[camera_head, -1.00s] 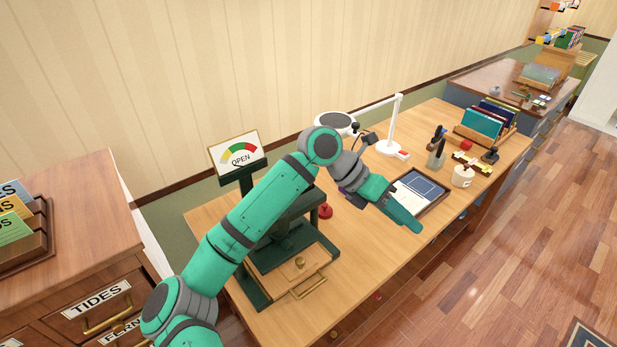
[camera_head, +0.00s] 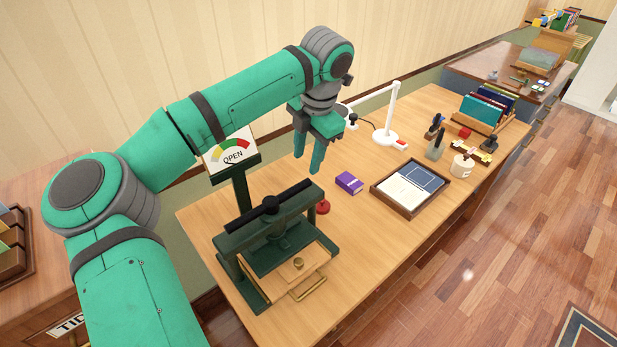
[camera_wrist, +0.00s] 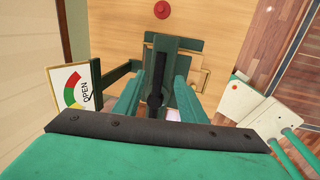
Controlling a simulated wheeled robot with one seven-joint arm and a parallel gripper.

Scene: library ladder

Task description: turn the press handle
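The dark green press (camera_head: 232,258) stands on the near end of the wooden desk. Its handle (camera_head: 292,193) is a black bar with a round hub, lying across the top. A gauge sign reading "OPEN" (camera_head: 230,152) stands on a post behind it. My gripper (camera_head: 309,168) points down, above and apart from the press, toward its back right in the head view. Its two fingers are spread and empty. In the wrist view the handle (camera_wrist: 158,75) appears lengthwise in the gap between the fingers (camera_wrist: 152,105), farther away than they are.
A red knob-like object (camera_head: 323,207) and a purple box (camera_head: 349,183) are right of the press. A framed tray (camera_head: 404,208), white lamp (camera_head: 389,130), cup (camera_head: 462,166) and book rack (camera_head: 470,134) stand farther along. A drawer with a brass pull (camera_head: 308,287) is at the press's front.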

